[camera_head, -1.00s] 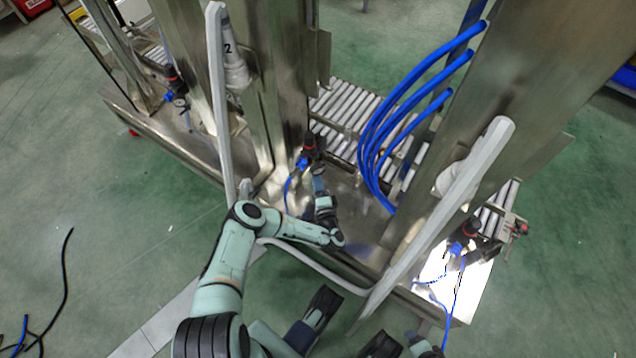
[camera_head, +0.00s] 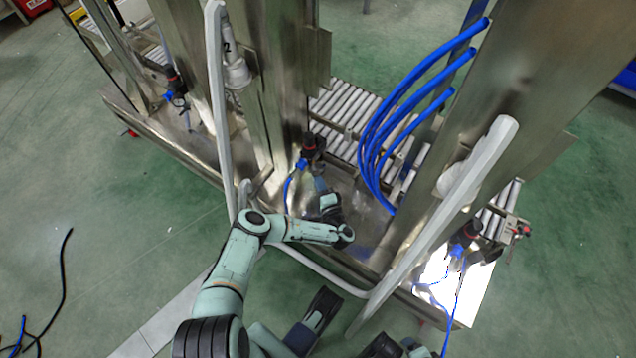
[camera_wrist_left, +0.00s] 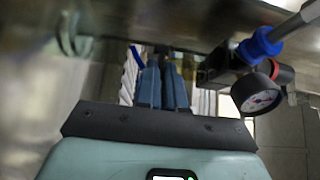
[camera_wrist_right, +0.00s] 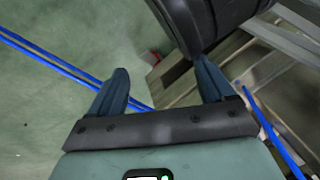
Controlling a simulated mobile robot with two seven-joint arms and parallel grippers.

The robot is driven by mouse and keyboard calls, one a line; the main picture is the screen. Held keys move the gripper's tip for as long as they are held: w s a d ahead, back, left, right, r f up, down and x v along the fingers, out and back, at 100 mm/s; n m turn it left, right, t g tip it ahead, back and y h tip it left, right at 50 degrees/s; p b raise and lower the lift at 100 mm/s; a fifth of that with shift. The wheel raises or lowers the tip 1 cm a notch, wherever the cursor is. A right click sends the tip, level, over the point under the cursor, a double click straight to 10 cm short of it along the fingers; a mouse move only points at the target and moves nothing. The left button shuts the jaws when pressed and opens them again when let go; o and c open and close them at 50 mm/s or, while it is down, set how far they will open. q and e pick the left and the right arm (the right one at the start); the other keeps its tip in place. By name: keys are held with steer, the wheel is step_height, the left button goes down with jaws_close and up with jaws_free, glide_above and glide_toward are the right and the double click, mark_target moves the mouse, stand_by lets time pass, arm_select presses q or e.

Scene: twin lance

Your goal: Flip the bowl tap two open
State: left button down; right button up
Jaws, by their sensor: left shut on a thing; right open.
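The filter regulator (camera_head: 312,146), black with a blue fitting, stands beside the middle steel column. In the left wrist view the regulator (camera_wrist_left: 225,68) is right of the fingers, with a round gauge (camera_wrist_left: 257,95) and a blue fitting (camera_wrist_left: 259,47). My left gripper (camera_head: 322,186) is just below the regulator. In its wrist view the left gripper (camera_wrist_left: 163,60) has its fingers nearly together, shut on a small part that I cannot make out. The bowl tap itself is not clearly visible. My right gripper (camera_wrist_right: 160,80) is open and empty.
Grey bent rails (camera_head: 217,110) and (camera_head: 440,220) flank the left arm. Blue hoses (camera_head: 385,120) hang right of the regulator. Another regulator (camera_head: 466,232) stands at right. A dark rounded body (camera_wrist_right: 215,15) is near the right fingers.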

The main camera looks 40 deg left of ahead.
arm_select(q)
steer(key=c, duration=1.2)
jaws_free()
steer(key=shift+c, duration=0.2)
steer(key=p+v, duration=0.4)
steer(key=v, duration=0.9)
steer(key=shift+d, duration=0.2)
arm_select(e)
steer(key=s+a+r+g+y, duration=0.1)
steer(key=s+a+r, duration=0.2)
steer(key=r, duration=0.2)
steer(key=shift+s, duration=0.2)
steer(key=shift+r, duration=0.1)
